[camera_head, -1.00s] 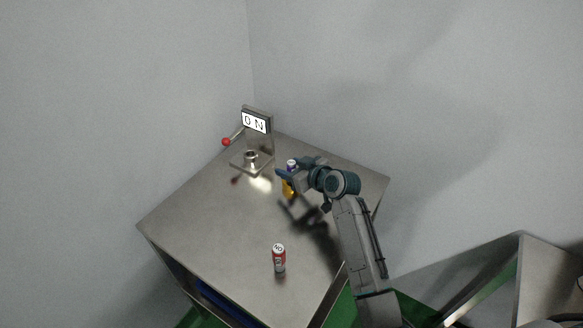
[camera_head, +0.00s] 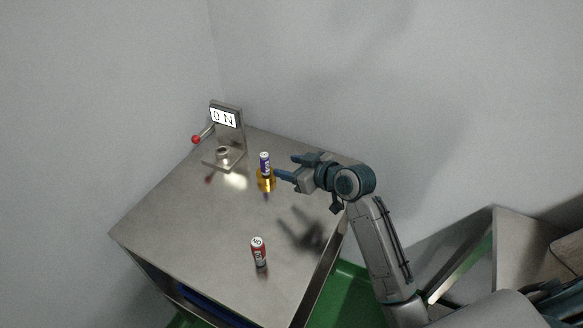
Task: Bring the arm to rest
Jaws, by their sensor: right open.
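My right gripper (camera_head: 285,167) is open and empty over the right part of the metal table (camera_head: 195,225). Its fingers point left, toward a purple can (camera_head: 264,161) and a yellow-orange object (camera_head: 266,184) just below it in the picture. A small gap shows between the fingertips and these two. I cannot tell whether the can stands on the yellow object or behind it. My left gripper is not in view.
A red can (camera_head: 259,251) stands upright near the table's front. At the back left is a stand with a sign reading "ON" (camera_head: 224,117) and a red-knobbed lever (camera_head: 196,139). Grey walls border the back. A metal structure (camera_head: 515,245) is at the lower right.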

